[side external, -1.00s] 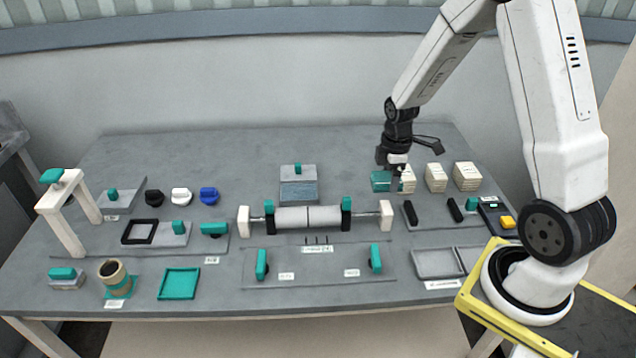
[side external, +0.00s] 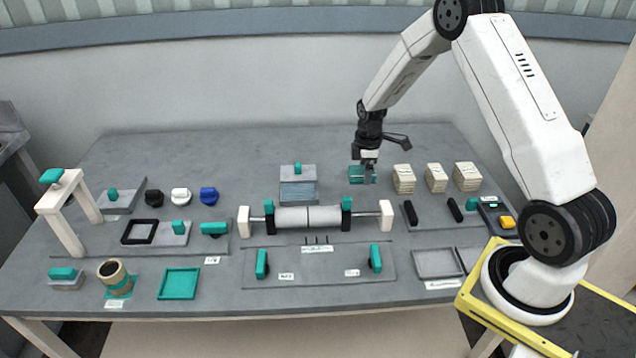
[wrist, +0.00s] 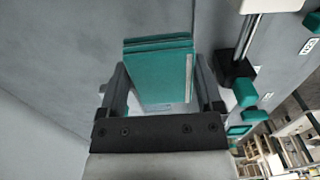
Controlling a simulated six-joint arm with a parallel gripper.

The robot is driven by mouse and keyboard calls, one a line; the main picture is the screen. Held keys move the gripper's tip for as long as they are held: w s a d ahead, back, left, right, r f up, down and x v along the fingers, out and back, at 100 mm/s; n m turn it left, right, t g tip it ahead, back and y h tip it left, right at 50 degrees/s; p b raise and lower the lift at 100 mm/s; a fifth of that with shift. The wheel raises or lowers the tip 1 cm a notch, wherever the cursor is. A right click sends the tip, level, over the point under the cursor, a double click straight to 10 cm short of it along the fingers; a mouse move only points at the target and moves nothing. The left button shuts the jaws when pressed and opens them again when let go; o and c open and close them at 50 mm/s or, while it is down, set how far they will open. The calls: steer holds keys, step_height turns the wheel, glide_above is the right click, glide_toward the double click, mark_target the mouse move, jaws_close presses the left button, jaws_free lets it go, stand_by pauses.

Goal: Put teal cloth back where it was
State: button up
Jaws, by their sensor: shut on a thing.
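The teal cloth (side external: 362,175) is a small folded teal stack, in the side external view at the back of the table, just left of the cream stacks. In the wrist view the folded teal cloth (wrist: 158,72) fills the space between the two fingers. My gripper (side external: 366,168) is above the cloth and shut on it. In the wrist view my gripper (wrist: 162,88) has a finger on each side of the cloth. I cannot tell whether the cloth's underside touches the table.
Several cream stacks (side external: 404,178) stand right of the cloth. A grey block with a teal knob (side external: 298,184) stands to its left. The table behind is clear.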

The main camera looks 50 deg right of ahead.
glide_above(353, 192)
steer(key=shift+s+a+f, duration=0.1)
steer(key=shift+s+f, duration=0.1)
steer(key=shift+f, duration=1)
steer(key=shift+s+f, duration=0.15)
steer(key=shift+f, duration=1)
steer(key=shift+f, duration=0.1)
steer(key=shift+w+f, duration=0.2)
steer(key=shift+f, duration=1.5)
steer(key=shift+f, duration=0.15)
steer(key=o, duration=1)
steer(key=shift+c, duration=0.2)
step_height(353, 192, up, 12)
